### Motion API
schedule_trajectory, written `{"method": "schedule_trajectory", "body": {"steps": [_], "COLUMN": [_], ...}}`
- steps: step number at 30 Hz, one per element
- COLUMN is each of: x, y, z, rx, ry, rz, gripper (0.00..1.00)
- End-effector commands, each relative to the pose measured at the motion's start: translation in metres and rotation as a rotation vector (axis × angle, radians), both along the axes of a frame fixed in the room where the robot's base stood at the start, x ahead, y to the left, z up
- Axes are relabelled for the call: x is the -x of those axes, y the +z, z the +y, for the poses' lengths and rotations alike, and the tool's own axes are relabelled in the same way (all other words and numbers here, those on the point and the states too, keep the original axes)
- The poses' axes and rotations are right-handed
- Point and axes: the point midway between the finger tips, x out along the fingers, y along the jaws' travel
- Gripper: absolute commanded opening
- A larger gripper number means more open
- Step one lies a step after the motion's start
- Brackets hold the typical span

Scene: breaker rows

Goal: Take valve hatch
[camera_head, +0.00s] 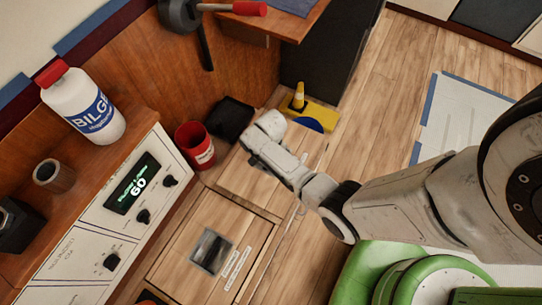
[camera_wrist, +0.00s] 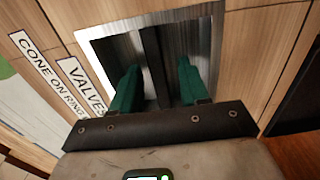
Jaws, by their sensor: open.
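The valve hatch (camera_wrist: 260,45) is a wooden floor panel with a "VALVES" label, seen close up in the wrist view. A square metal recess (camera_wrist: 205,25) in it holds a dark upright bar (camera_wrist: 153,50). My gripper (camera_wrist: 158,78) is open over the recess, its two green fingers on either side of the bar. I cannot tell whether they touch it. In the head view my arm's end covers part of a floor panel (camera_head: 240,180) and hides the fingers and any recess below.
A second hatch (camera_head: 180,240) with its own metal recess lies nearer in the head view. A control cabinet (camera_head: 100,220) borders the left. Open floor lies right.

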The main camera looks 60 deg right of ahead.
Motion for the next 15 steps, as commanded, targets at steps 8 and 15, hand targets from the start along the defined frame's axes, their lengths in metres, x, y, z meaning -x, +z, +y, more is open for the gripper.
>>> {"method": "schedule_trajectory", "body": {"steps": [8,15], "x": [-0.0001,-0.0001], "y": [0.0007,0.0007], "z": [0.0000,0.0000], "rx": [0.000,0.000], "ry": [0.000,0.001], "rz": [0.000,0.000], "gripper": [0.29,0.06]}}
